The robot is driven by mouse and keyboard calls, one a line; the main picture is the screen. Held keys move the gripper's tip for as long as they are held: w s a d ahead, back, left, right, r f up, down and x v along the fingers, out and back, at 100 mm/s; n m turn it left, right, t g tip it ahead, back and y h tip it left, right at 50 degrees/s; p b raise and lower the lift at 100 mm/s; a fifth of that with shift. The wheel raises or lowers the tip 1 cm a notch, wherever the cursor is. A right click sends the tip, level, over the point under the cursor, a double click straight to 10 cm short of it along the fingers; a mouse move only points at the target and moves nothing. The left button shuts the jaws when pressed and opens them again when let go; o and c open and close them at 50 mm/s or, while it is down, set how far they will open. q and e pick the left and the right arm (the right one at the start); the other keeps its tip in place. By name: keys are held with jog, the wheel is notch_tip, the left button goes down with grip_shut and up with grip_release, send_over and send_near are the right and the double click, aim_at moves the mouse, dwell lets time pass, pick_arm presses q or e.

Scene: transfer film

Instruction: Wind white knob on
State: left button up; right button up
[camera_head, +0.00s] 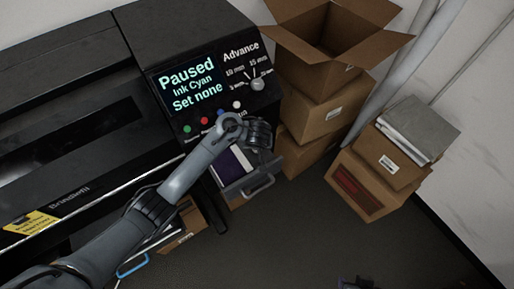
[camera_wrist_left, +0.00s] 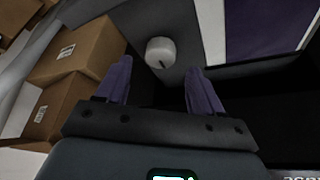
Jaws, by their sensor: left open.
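A white round knob (camera_wrist_left: 161,50) with a small dark mark near its lower rim sits on a grey panel in the left wrist view. My left gripper (camera_wrist_left: 158,70) is open, with its two purple fingers either side of the line toward the knob; they appear apart from it. In the head view this gripper (camera_head: 258,136) is below the control panel and hides that knob. The screen (camera_head: 187,84) reads "Paused, Ink Cyan, Set none". My right gripper (camera_head: 355,283) seems to show only as a dark sliver at the bottom edge; its jaws are unclear.
A grey dial (camera_head: 258,84) sits under "Advance", above several coloured buttons, including a red one (camera_head: 204,120). A purple film piece (camera_head: 229,165) lies left of my gripper. Cardboard boxes (camera_head: 325,110) stack closely on the right. The floor (camera_head: 300,235) in front is clear.

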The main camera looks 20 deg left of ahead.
pick_arm(q)
jog(key=shift+b+x, duration=0.5)
jog(key=shift+x, duration=1.4)
jog(key=c, duration=1.1)
jog(key=shift+o, duration=0.2)
